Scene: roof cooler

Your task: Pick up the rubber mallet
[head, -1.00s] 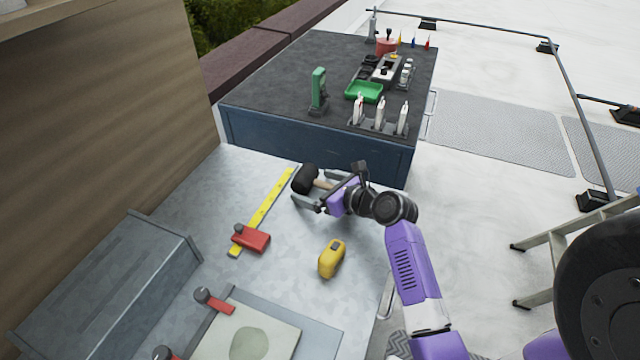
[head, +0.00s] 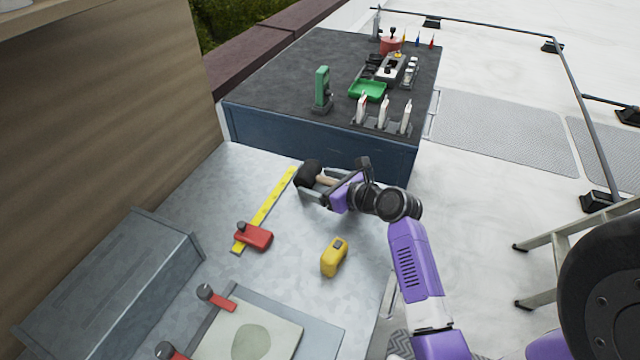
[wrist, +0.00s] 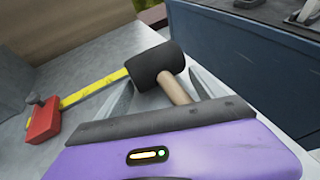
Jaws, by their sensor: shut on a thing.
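The rubber mallet has a black head (head: 309,173) and a light wooden handle. In the head view it is at the far right part of the grey metal surface. In the wrist view the black head (wrist: 155,64) sticks out beyond my gripper, and the wooden handle (wrist: 174,87) runs back between the fingers. My gripper (head: 322,186) is shut on the mallet's handle. The rest of the handle is hidden behind the gripper body. I cannot tell if the mallet is clear of the surface.
A yellow ruler (head: 268,203), a red clamp (head: 254,236) and a yellow tape measure (head: 334,257) lie nearby on the metal surface (head: 205,190). A dark blue chest (head: 300,146) with tools on top stands just behind. A wooden wall (head: 100,110) rises at left.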

